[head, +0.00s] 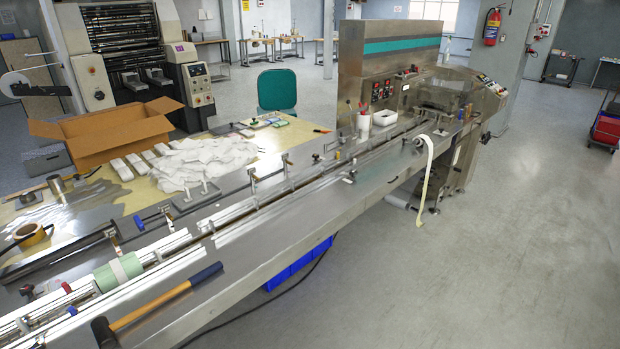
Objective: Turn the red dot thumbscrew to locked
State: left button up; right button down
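The long steel flow wrapper (300,207) runs from the lower left to the upper right. Several small dark clamps and knobs sit along its rails, among them a dark knob (350,177) on the front bed. A small red-topped piece (67,287) stands by the rails at the lower left. I cannot tell which of these is the red dot thumbscrew, and no red dot or lock position can be read at this size. Neither of my grippers shows in the head view.
A hammer (160,303) and a green roll (117,272) lie on the near end of the machine. A tape roll (30,236), cardboard box (105,130) and white cloths (205,160) lie behind. A pale strip (426,170) hangs over the front edge.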

aim_at(27, 289)
jog(key=u, duration=1.9)
